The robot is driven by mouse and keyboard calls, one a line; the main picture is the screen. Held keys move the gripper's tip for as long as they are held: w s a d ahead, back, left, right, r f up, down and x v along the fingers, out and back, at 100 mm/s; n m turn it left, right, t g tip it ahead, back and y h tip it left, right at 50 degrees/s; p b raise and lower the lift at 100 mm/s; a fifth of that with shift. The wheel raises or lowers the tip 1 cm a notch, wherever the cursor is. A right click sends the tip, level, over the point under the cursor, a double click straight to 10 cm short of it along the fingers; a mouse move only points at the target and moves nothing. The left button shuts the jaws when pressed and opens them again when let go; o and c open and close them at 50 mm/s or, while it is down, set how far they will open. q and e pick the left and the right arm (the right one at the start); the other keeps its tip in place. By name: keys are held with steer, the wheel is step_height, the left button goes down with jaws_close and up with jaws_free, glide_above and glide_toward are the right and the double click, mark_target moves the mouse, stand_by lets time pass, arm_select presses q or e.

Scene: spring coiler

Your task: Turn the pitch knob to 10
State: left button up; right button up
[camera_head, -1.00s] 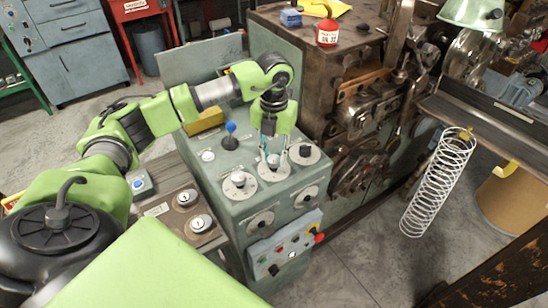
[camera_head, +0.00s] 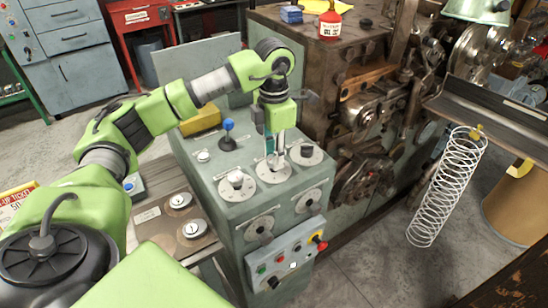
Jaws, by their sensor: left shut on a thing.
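The control panel's sloped top (camera_head: 205,178) has three knobs on white dials in a row. The fingers hide most of that knob, and the dial numbers and labels are too small to read. My right gripper is not in view.
A blue-topped lever (camera_head: 228,135) stands behind the dials. The front face has two more dials and a button box (camera_head: 287,255) with a red knob. A large coil spring (camera_head: 447,187) hangs at the right. The brown machine (camera_head: 330,70) stands close behind my gripper.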

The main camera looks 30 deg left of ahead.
arm_select(q)
steer(key=shift+m, duration=0.5)
steer(key=o, duration=1.1)
steer(key=shift+r, duration=0.1)
step_height(320, 180, up, 12)
steer(key=shift+f, duration=0.1)
stand_by(0.4)
